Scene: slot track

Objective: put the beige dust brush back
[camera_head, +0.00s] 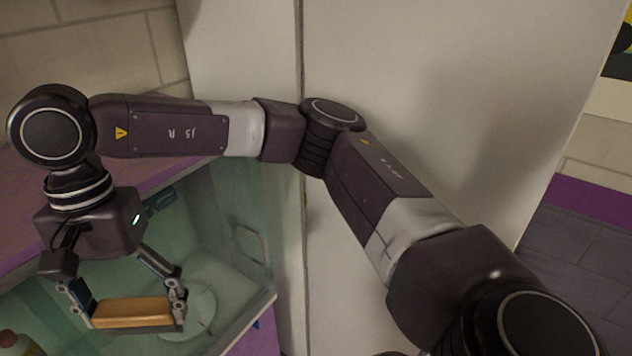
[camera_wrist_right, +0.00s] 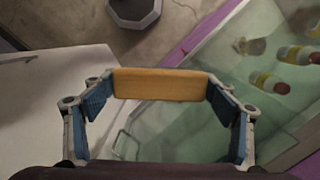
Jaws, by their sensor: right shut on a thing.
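The beige dust brush (camera_head: 130,313) shows as a tan-orange block at the lower left of the head view. My right gripper (camera_head: 132,308) is shut on it, with one finger at each end. The right wrist view also shows the brush (camera_wrist_right: 160,84), lying crosswise between the two blue-padded fingers of the gripper (camera_wrist_right: 160,90). Only this block-shaped part shows; I cannot make out any bristles. The brush is above a greenish, see-through surface, and I see no contact with it. My left gripper is in neither view.
A greenish glassy compartment (camera_head: 245,210) with a purple edge (camera_head: 160,178) lies behind and under the gripper. Several bottles (camera_wrist_right: 262,78) stand at its right in the wrist view. A tall white panel (camera_head: 430,90) stands right of it. Tiled wall (camera_head: 95,50) is behind.

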